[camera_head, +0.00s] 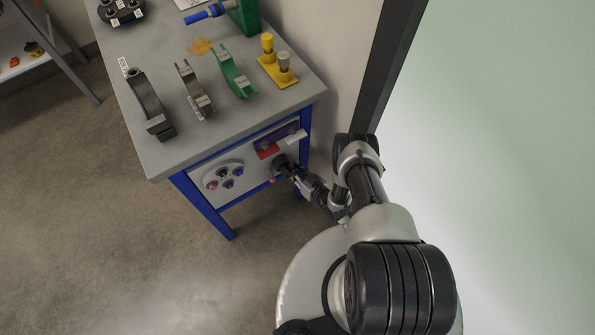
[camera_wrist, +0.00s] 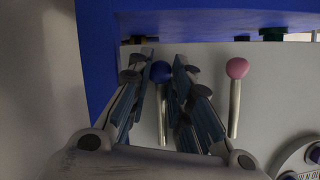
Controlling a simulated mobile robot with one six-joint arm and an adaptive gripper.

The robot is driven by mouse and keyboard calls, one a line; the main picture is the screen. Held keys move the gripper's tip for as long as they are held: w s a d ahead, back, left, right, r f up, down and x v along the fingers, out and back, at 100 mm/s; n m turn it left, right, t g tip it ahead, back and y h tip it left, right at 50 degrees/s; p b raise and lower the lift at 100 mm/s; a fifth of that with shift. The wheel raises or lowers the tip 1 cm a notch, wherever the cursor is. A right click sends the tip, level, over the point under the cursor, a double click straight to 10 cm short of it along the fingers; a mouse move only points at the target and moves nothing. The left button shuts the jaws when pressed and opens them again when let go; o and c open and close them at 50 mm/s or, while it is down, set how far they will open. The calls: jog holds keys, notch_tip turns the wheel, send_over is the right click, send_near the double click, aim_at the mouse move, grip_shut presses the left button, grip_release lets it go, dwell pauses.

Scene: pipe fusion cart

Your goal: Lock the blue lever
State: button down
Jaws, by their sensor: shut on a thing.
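The blue lever (camera_wrist: 162,72) has a blue ball knob on a thin metal rod, and stands out against the grey panel in the wrist view. My gripper (camera_wrist: 161,64) is around it, with one finger on each side, shut on the lever near its knob. In the head view my gripper (camera_head: 284,169) is at the front panel of the cart, and it hides the blue lever there.
A pink-knobbed lever (camera_wrist: 237,70) stands just right of my gripper in the wrist view. A blue frame (camera_wrist: 98,45) borders the panel closely. The cart top (camera_head: 158,165) holds clamps and yellow posts (camera_head: 277,62). A round knob plate (camera_head: 223,179) is on the panel.

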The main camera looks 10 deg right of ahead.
jog(key=c, duration=1.4)
grip_release()
jog(key=shift+c, duration=0.2)
jog(key=v, duration=0.7)
jog(key=shift+s, duration=0.15)
